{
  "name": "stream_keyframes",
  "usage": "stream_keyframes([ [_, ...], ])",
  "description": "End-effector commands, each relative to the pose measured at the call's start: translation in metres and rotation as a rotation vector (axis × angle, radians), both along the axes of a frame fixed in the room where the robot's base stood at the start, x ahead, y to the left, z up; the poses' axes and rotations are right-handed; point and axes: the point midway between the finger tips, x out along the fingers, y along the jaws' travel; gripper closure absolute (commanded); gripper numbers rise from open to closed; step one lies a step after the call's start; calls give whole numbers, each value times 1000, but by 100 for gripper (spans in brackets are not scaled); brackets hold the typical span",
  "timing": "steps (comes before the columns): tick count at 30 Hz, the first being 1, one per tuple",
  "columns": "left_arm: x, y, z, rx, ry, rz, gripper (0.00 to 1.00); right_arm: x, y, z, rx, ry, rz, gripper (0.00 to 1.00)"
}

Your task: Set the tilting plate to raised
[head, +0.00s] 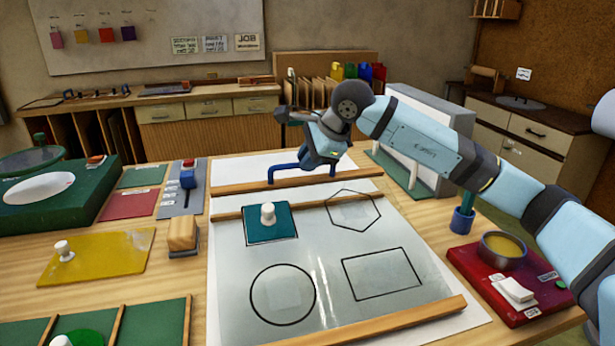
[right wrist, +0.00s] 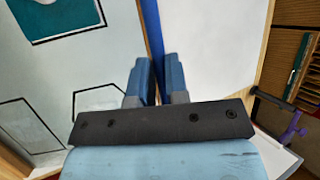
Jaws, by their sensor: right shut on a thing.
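The tilting plate (head: 330,275) is a pale, glassy panel on the table, with black outlines of a circle, a hexagon and a rectangle. It also shows in the right wrist view (right wrist: 75,70). Wooden strips run along it. A teal square piece (head: 283,228) with a white knob lies on its far left part. A blue bar handle (head: 285,169) stands at the far side. My right gripper (head: 328,160) is at this handle, shut on the blue bar (right wrist: 151,25), which runs between its fingers (right wrist: 150,82). I cannot tell how far the plate is tilted. My left gripper is out of view.
A grey board with a blue slider (head: 187,178) and a wooden block (head: 183,234) stand left of the plate. A yellow piece (head: 95,256) lies farther left. A red tray (head: 490,285) with a bowl is at right. A white upright panel (head: 408,155) stands behind my right arm.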

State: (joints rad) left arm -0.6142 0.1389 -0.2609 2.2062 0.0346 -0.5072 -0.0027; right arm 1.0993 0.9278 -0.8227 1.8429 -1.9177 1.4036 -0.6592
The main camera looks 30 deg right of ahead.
Motion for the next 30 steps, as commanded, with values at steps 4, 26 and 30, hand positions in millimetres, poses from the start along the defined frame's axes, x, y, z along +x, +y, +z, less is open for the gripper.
stream_keyframes([
  [4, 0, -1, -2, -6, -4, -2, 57, -9, 2, 24, -19, -78, 0, 100],
  [26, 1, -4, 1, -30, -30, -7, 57, -55, 14, 88, -78, -306, 0, 100],
  [30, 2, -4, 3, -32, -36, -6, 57, -57, 15, 91, -80, -315, -1, 100],
])
